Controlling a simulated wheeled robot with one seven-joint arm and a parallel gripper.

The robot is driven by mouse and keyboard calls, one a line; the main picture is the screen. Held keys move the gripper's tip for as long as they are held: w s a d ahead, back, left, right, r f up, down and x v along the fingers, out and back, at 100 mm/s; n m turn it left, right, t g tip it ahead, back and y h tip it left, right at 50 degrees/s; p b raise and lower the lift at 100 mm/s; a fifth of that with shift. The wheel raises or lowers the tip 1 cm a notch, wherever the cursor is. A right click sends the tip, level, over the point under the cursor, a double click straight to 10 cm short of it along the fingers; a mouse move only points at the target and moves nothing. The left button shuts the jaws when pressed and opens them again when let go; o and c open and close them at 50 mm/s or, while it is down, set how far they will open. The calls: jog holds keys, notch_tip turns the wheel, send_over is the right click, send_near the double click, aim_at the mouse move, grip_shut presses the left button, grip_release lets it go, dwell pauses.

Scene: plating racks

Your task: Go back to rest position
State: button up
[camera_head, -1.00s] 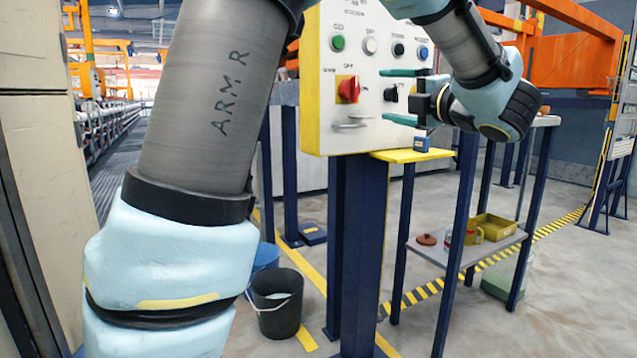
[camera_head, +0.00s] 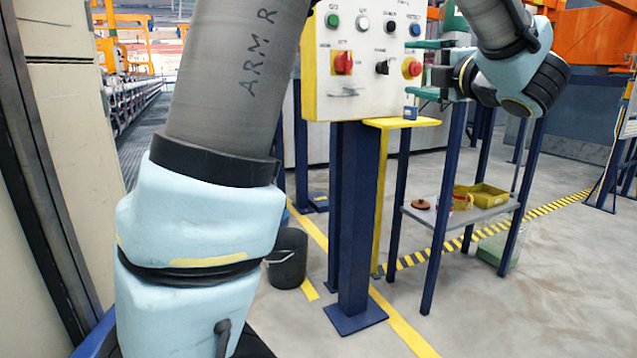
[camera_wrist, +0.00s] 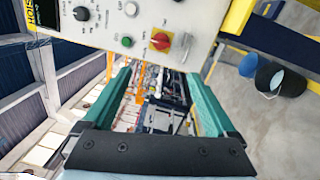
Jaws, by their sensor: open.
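My gripper (camera_head: 422,68) is at the upper right of the head view, just right of the control panel (camera_head: 322,100). Its two green fingers are apart with nothing between them. In the wrist view my gripper (camera_wrist: 160,95) shows both green fingers spread wide, with the panel face (camera_wrist: 205,12) beyond them. The panel carries a red switch on a yellow plate (camera_head: 342,63), a green button (camera_head: 332,21), a white button, black knobs and a red emergency button (camera_head: 411,68). I cannot tell whether a finger touches the panel.
The panel stands on a blue post (camera_head: 355,220). Right of it is a blue-legged table with a lower shelf (camera_head: 465,215) holding a yellow bin (camera_head: 487,195). A dark bucket (camera_head: 287,258) stands on the floor left of the post. Open floor lies at the lower right.

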jog(key=w+a+f+m+h, duration=0.2)
jog(key=w+f+m+h, duration=0.55)
jog(key=m, duration=0.35)
jog(key=s+a+f+m+g+h, duration=0.1)
jog(key=a+f+m+g, duration=0.25)
jog(key=f, duration=0.25)
jog(key=s+a+f+m+g+h, duration=0.1)
jog(key=a+f+m+g+h, duration=0.15)
jog(key=f+m, duration=0.3)
jog(key=s+a+f+m+g+y, duration=0.25)
jog(key=s+a+f+g, duration=0.25)
jog(key=s+a+f, duration=0.35)
jog(key=s+a+f+m+g+y, duration=0.1)
jog(key=s+a+f+m+g, duration=0.2)
jog(key=s+a+f+g, duration=0.5)
notch_tip(320, 180, up, 36)
jog(key=s+t+p, duration=0.2)
jog(key=t+p, duration=0.1)
jog(key=p, duration=3.1)
jog(key=shift+s+a, duration=0.15)
jog(key=shift+a, duration=0.25)
